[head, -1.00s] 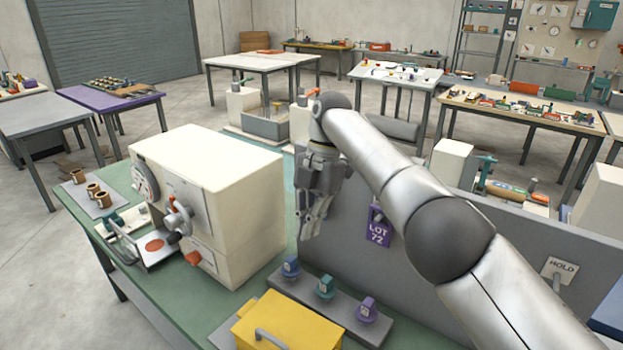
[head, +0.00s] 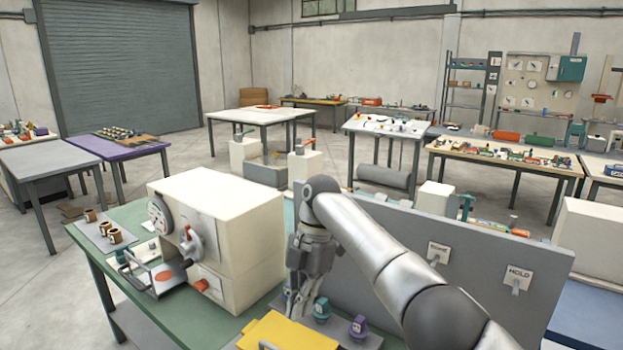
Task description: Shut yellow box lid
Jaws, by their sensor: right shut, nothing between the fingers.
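The yellow box (head: 290,334) is at the bottom edge of the head view, cut off by the frame. I see a flat yellow top and part of a grey handle; I cannot tell how far the lid is closed. My right gripper (head: 297,308) points down just behind the box, shut and empty. Its fingers partly cover a blue knob-like piece, and I cannot tell whether they touch anything. My left gripper is not in view.
A cream machine (head: 222,235) with a dial and crank stands left of the gripper on the green bench (head: 128,215). A grey panel (head: 480,275) with tags rises to the right. Teal (head: 321,309) and purple (head: 358,327) knob-like pieces stand beside the box.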

